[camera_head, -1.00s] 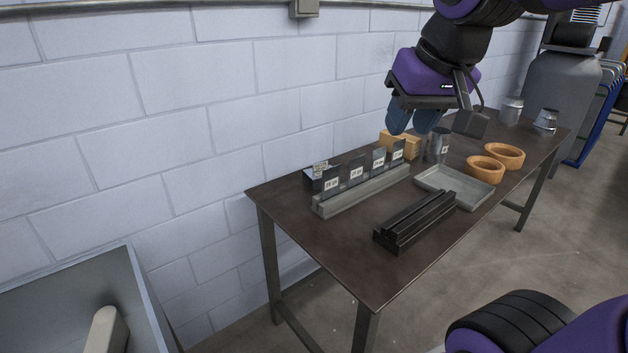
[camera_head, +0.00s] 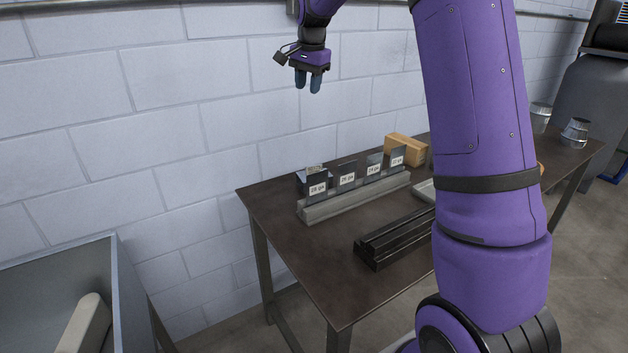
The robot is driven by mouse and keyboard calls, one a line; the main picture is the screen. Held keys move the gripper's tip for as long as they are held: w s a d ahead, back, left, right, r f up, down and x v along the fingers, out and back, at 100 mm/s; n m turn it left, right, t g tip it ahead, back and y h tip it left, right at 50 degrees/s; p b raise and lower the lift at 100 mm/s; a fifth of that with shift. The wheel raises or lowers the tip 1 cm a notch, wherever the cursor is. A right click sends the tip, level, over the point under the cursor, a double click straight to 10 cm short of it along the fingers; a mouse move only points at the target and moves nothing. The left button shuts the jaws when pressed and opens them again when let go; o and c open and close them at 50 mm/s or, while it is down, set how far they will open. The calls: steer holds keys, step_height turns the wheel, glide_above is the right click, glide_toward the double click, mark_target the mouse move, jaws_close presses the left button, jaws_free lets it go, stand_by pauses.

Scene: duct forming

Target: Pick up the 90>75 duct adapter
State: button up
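A tapered grey metal duct piece (camera_head: 575,132) stands near the far right end of the table, and a second metal duct piece (camera_head: 540,116) stands to its left. The tapered one looks like an adapter, but I cannot read a size on either. My gripper (camera_head: 308,88) is high at the upper middle, in front of the wall and well to the left of both. Its two blue fingers point down, a little apart, with nothing between them.
The dark table (camera_head: 290,240) holds a grey rack (camera_head: 350,198) of labelled plates, a black grooved block (camera_head: 395,238) and a wooden block (camera_head: 405,149). My purple arm hides much of the table's right half, including most of a grey tray (camera_head: 424,191). A grey bin (camera_head: 118,290) stands at lower left.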

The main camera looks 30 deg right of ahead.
steer(key=w+d+f+m+g, duration=0.1)
steer(key=w+d+f+m, duration=0.4)
steer(key=w+f, duration=0.55)
steer(key=m+g, duration=0.1)
steer(key=m, duration=0.1)
glide_above(314, 168)
step_height(314, 168, down, 15)
steer(key=f, duration=0.5)
steer(key=shift+w+d+f, duration=0.1)
steer(key=shift+d+f, duration=0.1)
steer(key=shift+f, duration=0.05)
steer(key=shift+a+f, duration=0.2)
steer(key=shift+f, duration=2.6)
jaws_close()
